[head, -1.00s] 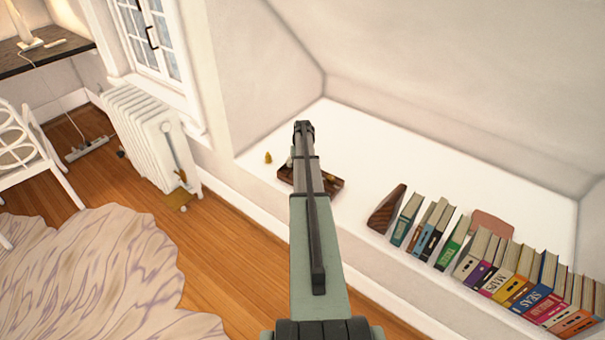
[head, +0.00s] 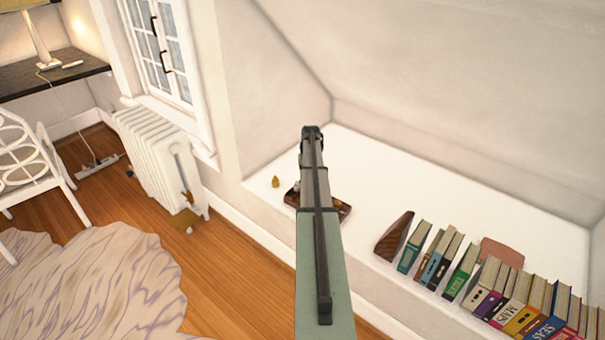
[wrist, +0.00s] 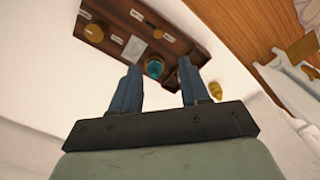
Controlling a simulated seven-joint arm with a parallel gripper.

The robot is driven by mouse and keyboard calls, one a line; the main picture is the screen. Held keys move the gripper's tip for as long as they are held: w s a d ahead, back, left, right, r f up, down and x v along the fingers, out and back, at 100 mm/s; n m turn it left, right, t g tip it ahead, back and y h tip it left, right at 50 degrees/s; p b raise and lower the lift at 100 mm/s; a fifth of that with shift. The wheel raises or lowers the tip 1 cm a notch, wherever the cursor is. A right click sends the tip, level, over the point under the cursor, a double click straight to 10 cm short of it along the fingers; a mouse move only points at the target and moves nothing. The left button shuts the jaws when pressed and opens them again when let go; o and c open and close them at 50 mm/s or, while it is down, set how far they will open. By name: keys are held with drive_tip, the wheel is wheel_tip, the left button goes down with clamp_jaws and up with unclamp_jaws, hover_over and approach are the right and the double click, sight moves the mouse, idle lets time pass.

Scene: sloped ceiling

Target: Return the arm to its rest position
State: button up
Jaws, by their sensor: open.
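My arm reaches out over the white ledge (head: 420,190) in the head view, where its end hides the fingers. In the wrist view my gripper (wrist: 158,88) shows two blue-grey fingers spread apart with nothing between them. Beyond the fingertips lies a dark brown wooden tray (wrist: 185,42), which is partly hidden behind my arm in the head view (head: 335,206). The tray holds a teal round piece (wrist: 155,67), a yellowish round piece (wrist: 94,33) and a pale square. A small yellow piece (wrist: 215,90) stands on the ledge beside the tray; it also shows in the head view (head: 276,182).
A row of books (head: 500,290) with a brown wooden bookend (head: 394,236) stands on the ledge at right. A white radiator (head: 155,160), a window (head: 160,45) and a white chair (head: 35,160) are at left. The sloped ceiling rises behind the ledge.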

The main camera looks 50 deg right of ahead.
idle(0.3)
drive_tip(key=s+a+f+n+g, duration=0.1)
drive_tip(key=s+a+f, duration=0.45)
drive_tip(key=a, duration=0.75)
drive_tip(key=s+a+f+y, duration=0.1)
drive_tip(key=s+a+f, duration=0.45)
drive_tip(key=a, duration=0.85)
drive_tip(key=s+a+f+n+g, duration=0.1)
drive_tip(key=s+a+f, duration=0.5)
drive_tip(key=a, duration=0.7)
drive_tip(key=s+a+f+n+g, duration=0.2)
drive_tip(key=s+a, duration=0.6)
drive_tip(key=a, duration=0.4)
drive_tip(key=s+a+f+n+g+h, duration=0.1)
drive_tip(key=s+a+f+n, duration=0.3)
drive_tip(key=s+a, duration=0.5)
drive_tip(key=a+f+g, duration=0.1)
drive_tip(key=a+f, duration=0.1)
drive_tip(key=a, duration=0.1)
drive_tip(key=shift+a+g, duration=0.35)
drive_tip(key=shift+g, duration=0.05)
